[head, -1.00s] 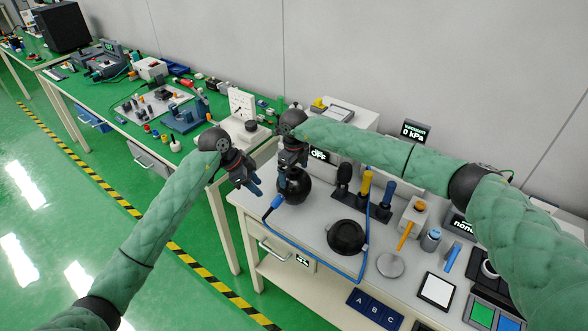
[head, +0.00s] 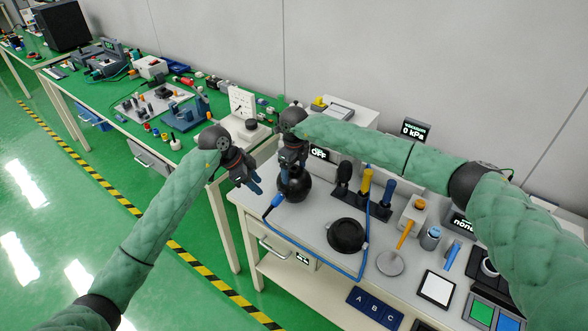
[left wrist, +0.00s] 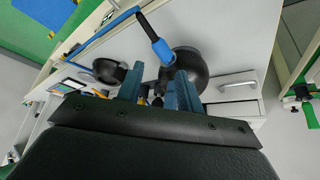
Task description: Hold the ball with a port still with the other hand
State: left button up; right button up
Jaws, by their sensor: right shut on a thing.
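The black ball (head: 294,190) is at the near left corner of the grey bench, under my right gripper (head: 291,168). My right gripper points down and is shut on the top of the ball. A blue plug (head: 274,204) on a blue cable is at the ball's lower left; I cannot tell whether it is seated in a port. My left gripper (head: 254,187) is left of the ball, apart from it, with its fingers spread and empty. In the left wrist view the ball (left wrist: 193,66) and plug (left wrist: 163,50) show beyond the open fingers.
A round black dish (head: 346,236) stands right of the ball, with the cable looping past it. A rack with coloured handles (head: 362,205) stands behind. Free floor lies left of the bench (head: 238,212); a green bench (head: 150,100) full of parts stands further back.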

pick_arm(q)
jog(key=shift+o, duration=0.2)
jog(key=w+r+m+t+y, duration=0.1)
jog(key=w+r, duration=0.2)
jog(key=r, duration=0.2)
jog(key=w+r+y, duration=0.1)
jog(key=w+r, duration=0.2)
jog(key=r, duration=0.3)
jog(key=m+g+y, duration=0.2)
jog(key=m+g, duration=0.1)
jog(key=m, duration=2.3)
send_near(267, 211)
jog(key=f, duration=0.5)
jog(key=d+f, duration=0.1)
jog(key=f, duration=0.2)
jog(key=shift+s+d+f, duration=0.1)
jog(key=shift+s+f, duration=0.05)
jog(key=shift+s, duration=0.25)
